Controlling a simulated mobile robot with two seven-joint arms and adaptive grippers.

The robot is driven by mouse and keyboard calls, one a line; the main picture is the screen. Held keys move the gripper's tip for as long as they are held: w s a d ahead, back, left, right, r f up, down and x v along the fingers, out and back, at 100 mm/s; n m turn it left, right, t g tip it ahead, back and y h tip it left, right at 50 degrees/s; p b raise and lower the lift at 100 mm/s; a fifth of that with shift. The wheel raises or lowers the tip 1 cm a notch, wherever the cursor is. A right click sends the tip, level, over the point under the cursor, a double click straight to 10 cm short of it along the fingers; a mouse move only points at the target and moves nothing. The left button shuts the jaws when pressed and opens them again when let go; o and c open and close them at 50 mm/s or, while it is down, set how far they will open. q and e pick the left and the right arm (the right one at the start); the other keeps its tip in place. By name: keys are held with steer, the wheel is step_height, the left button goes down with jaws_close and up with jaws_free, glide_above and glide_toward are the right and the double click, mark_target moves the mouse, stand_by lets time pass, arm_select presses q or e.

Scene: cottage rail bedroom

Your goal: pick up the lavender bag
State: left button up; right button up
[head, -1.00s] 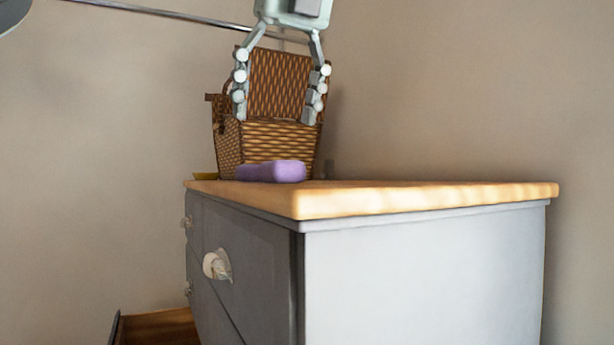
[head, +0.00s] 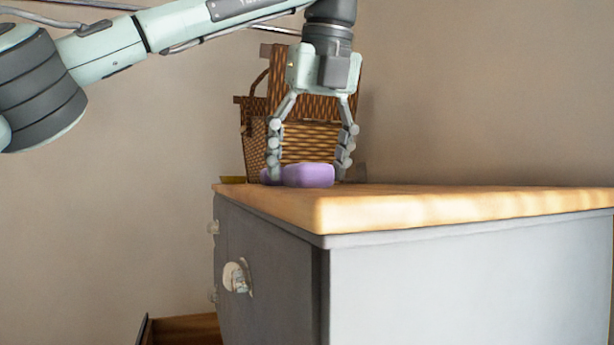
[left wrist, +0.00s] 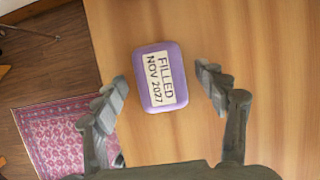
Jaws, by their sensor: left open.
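The lavender bag (head: 310,175) is a small purple block lying on the wooden top of the grey dresser, in front of a wicker basket. In the left wrist view the lavender bag (left wrist: 142,84) shows a white label reading "FILLED NOV 2027". My left gripper (head: 311,172) points down over it, open, with a finger on either side at about the bag's height. In the left wrist view the fingers of my left gripper (left wrist: 163,90) stand apart from the bag, with a gap on each side. My right gripper is not in view.
The wicker basket (head: 312,142) with its lid up stands close behind the bag. The dresser top (head: 450,202) is clear to the right. A drawer (head: 185,328) is pulled out low at the left. A pink rug (left wrist: 68,132) lies on the floor.

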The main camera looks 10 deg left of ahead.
arm_select(q)
steer(key=shift+c, duration=0.6)
steer(key=c, duration=0.9)
steer(key=shift+r, duration=0.15)
steer(key=shift+r, duration=0.3)
steer(key=r, duration=0.3)
steer(key=shift+a+r, duration=0.25)
steer(key=shift+r, duration=0.1)
steer(key=shift+w+a+r, duration=0.35)
steer(key=shift+a+r, duration=0.7)
steer(key=shift+a, duration=0.8)
steer(key=shift+w+a+r, duration=0.35)
steer(key=shift+a+r, duration=0.65)
steer(key=shift+a, duration=0.8)
steer(key=shift+w+a+r, duration=0.35)
steer(key=shift+a+r, duration=0.7)
steer(key=shift+a, duration=0.8)
